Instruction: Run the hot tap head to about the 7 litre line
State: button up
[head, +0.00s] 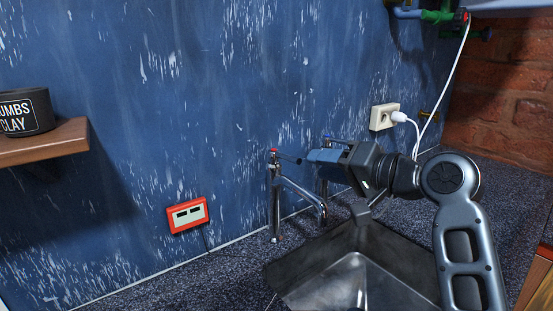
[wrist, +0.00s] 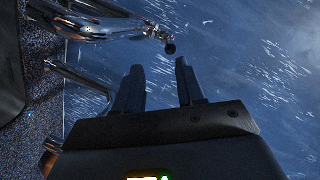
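The hot tap (head: 275,195) is chrome with a red mark on top and stands at the left behind the sink. Its thin lever (head: 288,156) points right toward my gripper (head: 313,154). In the wrist view the tap (wrist: 95,28) is at upper left, and its lever's dark round end (wrist: 170,48) lies just beyond the fingertips. My gripper (wrist: 158,68) is open, with nothing between its fingers. A second chrome tap (head: 324,186) is mostly hidden behind my gripper. A red-framed box (head: 187,214) with two dark windows is on the wall; I cannot read it.
The dark sink (head: 310,263) lies below the taps in a speckled counter (head: 235,272). A socket (head: 384,116) with a white plug and cable is right of my gripper. A wooden shelf (head: 45,143) holding a black pot (head: 25,111) is at the left.

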aim_at(288, 156)
jog(key=shift+a+r, duration=0.35)
jog(key=shift+a, duration=0.4)
jog(key=shift+w+a+f+b, duration=0.1)
jog(key=shift+a+b, duration=0.2)
jog(key=shift+a, duration=0.05)
jog(key=shift+g, duration=0.3)
jog(key=b+x, duration=0.3)
jog(key=x, duration=0.3)
jog(key=shift+w+a, duration=0.4)
jog(key=shift+c, duration=0.5)
grip_shut()
